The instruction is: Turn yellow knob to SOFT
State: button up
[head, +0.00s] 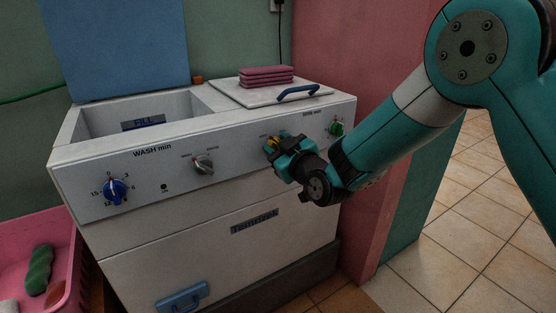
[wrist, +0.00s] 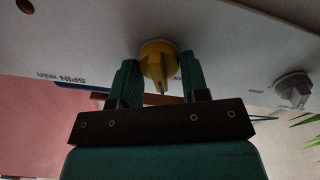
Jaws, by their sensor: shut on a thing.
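The yellow knob (head: 272,142) is on the front panel of the white washing machine (head: 120,241), mostly hidden by my gripper in the head view. In the wrist view the yellow knob (wrist: 158,58) sits between the two green fingers, its ridge running toward the picture's bottom. My gripper (head: 277,146) reaches the panel from the right and is shut on the knob; it also shows in the wrist view (wrist: 160,72). The lettering around the knob is covered or too small to read, so I cannot tell its setting.
A grey knob (head: 203,165) and a blue knob (head: 116,190) are left on the panel, and a green knob (head: 336,129) is right, close to my arm. Folded pink cloths (head: 266,75) lie on the lid. A pink basket (head: 68,238) stands at lower left. Floor is clear at right.

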jog(key=shift+s+a+n+b, duration=0.1)
jog(key=shift+a+n+b, duration=0.05)
jog(key=shift+n+b, duration=0.85)
jog(key=shift+s+a+n+b, duration=0.15)
jog(key=shift+n+b, duration=0.65)
jog(key=shift+n, duration=0.4)
jog(key=shift+w+r, duration=0.1)
jog(key=o, duration=0.9)
jog(key=shift+a, duration=0.1)
jog(key=shift+d, duration=0.2)
jog(key=shift+d, duration=0.1)
jog(key=b+v, duration=0.5)
jog(key=v, duration=1.2)
jog(key=shift+d, duration=0.1)
